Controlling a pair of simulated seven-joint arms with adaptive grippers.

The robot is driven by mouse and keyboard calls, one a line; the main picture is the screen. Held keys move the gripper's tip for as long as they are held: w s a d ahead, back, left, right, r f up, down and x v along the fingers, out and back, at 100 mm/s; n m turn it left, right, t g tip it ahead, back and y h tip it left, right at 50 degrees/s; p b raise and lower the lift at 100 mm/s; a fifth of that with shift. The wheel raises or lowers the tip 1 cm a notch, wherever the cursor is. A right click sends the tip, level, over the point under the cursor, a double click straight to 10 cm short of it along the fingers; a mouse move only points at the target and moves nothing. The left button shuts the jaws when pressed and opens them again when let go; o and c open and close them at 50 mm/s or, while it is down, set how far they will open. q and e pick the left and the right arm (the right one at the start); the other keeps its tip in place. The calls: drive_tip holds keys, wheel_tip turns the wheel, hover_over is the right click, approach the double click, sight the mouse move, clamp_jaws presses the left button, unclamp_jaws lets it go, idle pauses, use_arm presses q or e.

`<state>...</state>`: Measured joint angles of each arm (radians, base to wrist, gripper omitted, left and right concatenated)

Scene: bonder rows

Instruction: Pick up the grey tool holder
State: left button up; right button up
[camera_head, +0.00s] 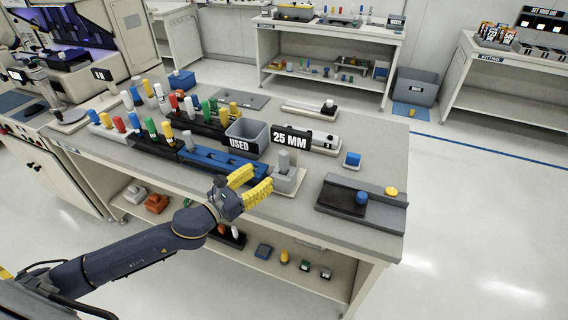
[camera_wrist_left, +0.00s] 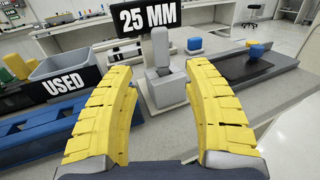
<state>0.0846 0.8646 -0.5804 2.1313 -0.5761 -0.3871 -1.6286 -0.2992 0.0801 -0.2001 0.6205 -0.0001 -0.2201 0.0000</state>
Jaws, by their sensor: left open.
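A grey tool holder (camera_head: 284,160) stands upright in a light grey block (camera_head: 288,180) near the front edge of the bench, below the black 25 MM sign (camera_head: 291,139). In the left wrist view the holder (camera_wrist_left: 160,48) shows ahead, framed between the fingers, with its block (camera_wrist_left: 167,88) below it. My left gripper (camera_head: 254,180) is open, with yellow fingers (camera_wrist_left: 160,72) spread either side of the line to the holder. It looks just short of the holder, to its left in the head view, and nothing is between the fingers. My right gripper is not in view.
A blue rack (camera_head: 222,163) lies left of the holder, with the grey USED bin (camera_head: 247,135) behind it. Racks of coloured holders (camera_head: 150,134) stand further left. A dark fixture with a blue knob (camera_head: 361,198) and a yellow knob (camera_head: 391,191) lies to the right.

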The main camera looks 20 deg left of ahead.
sight(281, 162)
use_arm(q)
drive_tip(key=shift+x, duration=5.4)
drive_tip(key=shift+s+d, duration=0.1)
drive_tip(key=shift+r, duration=0.1)
clamp_jaws()
